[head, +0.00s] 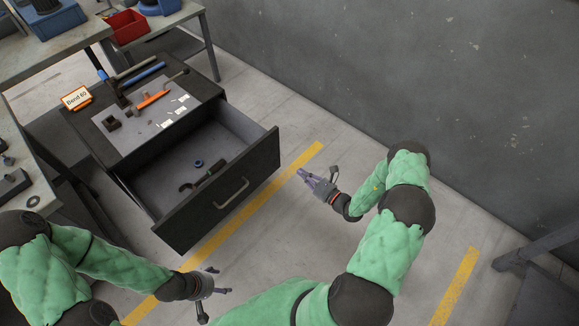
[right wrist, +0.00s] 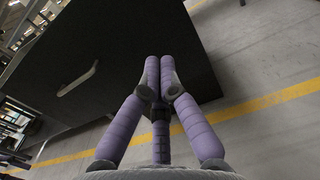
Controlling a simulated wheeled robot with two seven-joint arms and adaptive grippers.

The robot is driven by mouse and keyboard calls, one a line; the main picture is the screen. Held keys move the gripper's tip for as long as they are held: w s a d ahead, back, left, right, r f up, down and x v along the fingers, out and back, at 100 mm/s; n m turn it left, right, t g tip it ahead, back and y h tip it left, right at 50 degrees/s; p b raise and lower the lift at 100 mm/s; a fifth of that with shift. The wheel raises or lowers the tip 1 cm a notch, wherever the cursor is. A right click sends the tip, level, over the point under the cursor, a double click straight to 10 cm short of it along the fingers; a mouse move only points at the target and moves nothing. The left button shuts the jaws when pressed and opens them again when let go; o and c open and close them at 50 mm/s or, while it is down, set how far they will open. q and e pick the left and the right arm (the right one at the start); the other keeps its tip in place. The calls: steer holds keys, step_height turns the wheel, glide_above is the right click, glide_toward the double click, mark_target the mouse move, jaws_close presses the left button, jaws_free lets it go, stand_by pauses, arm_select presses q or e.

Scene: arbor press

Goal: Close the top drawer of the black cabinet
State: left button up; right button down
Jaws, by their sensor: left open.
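The black cabinet (head: 100,125) stands at the left in the head view. Its top drawer (head: 268,160) is pulled far out, with a bar handle (head: 231,194) on its front. The drawer front (right wrist: 120,45) and handle (right wrist: 78,80) also show in the right wrist view. My right gripper (head: 307,178) is beyond the drawer front's right end, apart from it in the head view. Its purple fingers (right wrist: 159,72) are together with nothing between them. My left gripper (head: 218,289) is open and empty, low in front of the drawer.
Inside the drawer lie a dark-handled tool (head: 207,172) and a small blue ring (head: 198,163). A hammer (head: 153,98), other tools and a sign (head: 76,97) are on the cabinet top. Workbenches stand left and behind. The floor before the drawer is clear, with a yellow line (head: 255,213).

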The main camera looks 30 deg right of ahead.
mark_target(272, 151)
steer(key=b+x, duration=0.3)
steer(key=x, duration=1)
steer(key=shift+w+a+f+b, duration=0.1)
steer(key=shift+a+b, duration=0.05)
steer(key=shift+b, duration=0.2)
arm_select(q)
step_height(272, 151, down, 4)
steer(key=shift+r, duration=0.1)
steer(key=shift+w, duration=0.1)
arm_select(e)
steer(key=shift+w, duration=0.1)
